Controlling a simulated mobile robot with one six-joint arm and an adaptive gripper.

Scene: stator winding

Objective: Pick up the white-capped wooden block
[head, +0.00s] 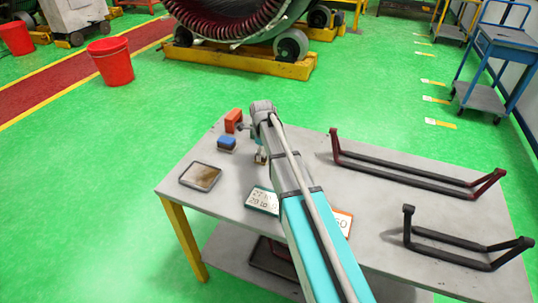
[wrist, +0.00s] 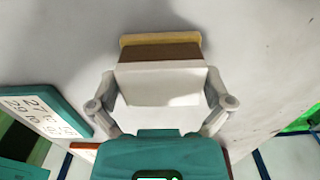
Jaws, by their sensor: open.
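The white-capped wooden block (wrist: 158,82) fills the middle of the wrist view. Its white cap faces the camera, with a brown wooden side and a tan edge beyond it. In the head view only a small part of the block (head: 261,158) shows beside my arm on the grey table. My gripper (wrist: 160,78) is open, with one finger on the left and one on the right of the white cap. The fingers look very close to its sides; I cannot tell whether they touch. In the head view my arm hides most of the gripper.
On the table (head: 305,150) are an orange block (head: 233,120), a blue block (head: 227,143), a shallow tray (head: 200,176) and a numbered card (head: 262,201). A dark red bar frame (head: 410,172) and a black one (head: 455,252) lie right of my arm.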

